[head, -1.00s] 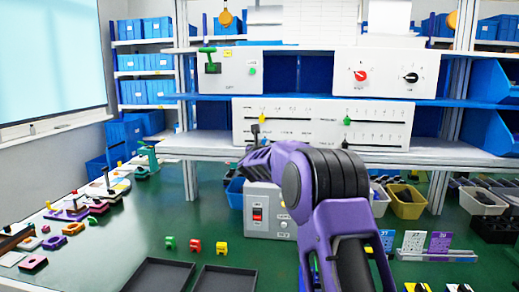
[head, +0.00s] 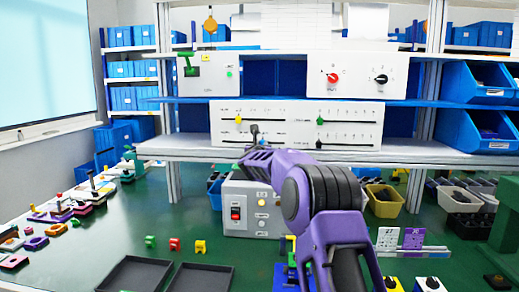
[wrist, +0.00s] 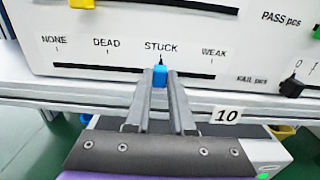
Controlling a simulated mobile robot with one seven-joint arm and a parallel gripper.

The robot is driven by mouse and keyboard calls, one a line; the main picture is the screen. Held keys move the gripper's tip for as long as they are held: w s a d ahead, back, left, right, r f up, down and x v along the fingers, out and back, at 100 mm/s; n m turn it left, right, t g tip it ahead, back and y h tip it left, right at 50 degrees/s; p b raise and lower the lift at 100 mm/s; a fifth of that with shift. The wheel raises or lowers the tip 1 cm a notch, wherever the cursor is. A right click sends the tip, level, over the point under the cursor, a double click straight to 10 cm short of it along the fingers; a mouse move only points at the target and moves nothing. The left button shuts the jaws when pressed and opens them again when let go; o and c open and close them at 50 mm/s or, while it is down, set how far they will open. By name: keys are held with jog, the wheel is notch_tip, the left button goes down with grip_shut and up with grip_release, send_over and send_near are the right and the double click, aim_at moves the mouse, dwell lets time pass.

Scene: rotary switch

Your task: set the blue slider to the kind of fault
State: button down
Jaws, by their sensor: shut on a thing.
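The blue slider (wrist: 160,76) shows in the wrist view between my gripper's fingertips, on the lowest slot of the white slider panel (head: 220,132). My gripper (wrist: 161,84) is shut on it. The slider's pointer stands at the STUCK mark (wrist: 161,47), with NONE and DEAD to its left and WEAK to its right. In the head view my gripper (head: 254,136) is at the panel's lower left part, and I cannot make out the blue slider there.
A yellow slider (head: 238,118) sits on the slot above, and a green slider (head: 320,119) is further right. A black slider (wrist: 292,88) stands to the right of my gripper. A grey box with a red switch (head: 236,213) stands below the shelf.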

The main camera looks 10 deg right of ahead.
jog(key=c, duration=0.8)
grip_release()
jog(key=shift+o, duration=0.2)
jog(key=shift+s, duration=0.1)
jog(key=b+v, duration=0.1)
jog(key=v, duration=1.6)
jog(key=shift+s, duration=0.1)
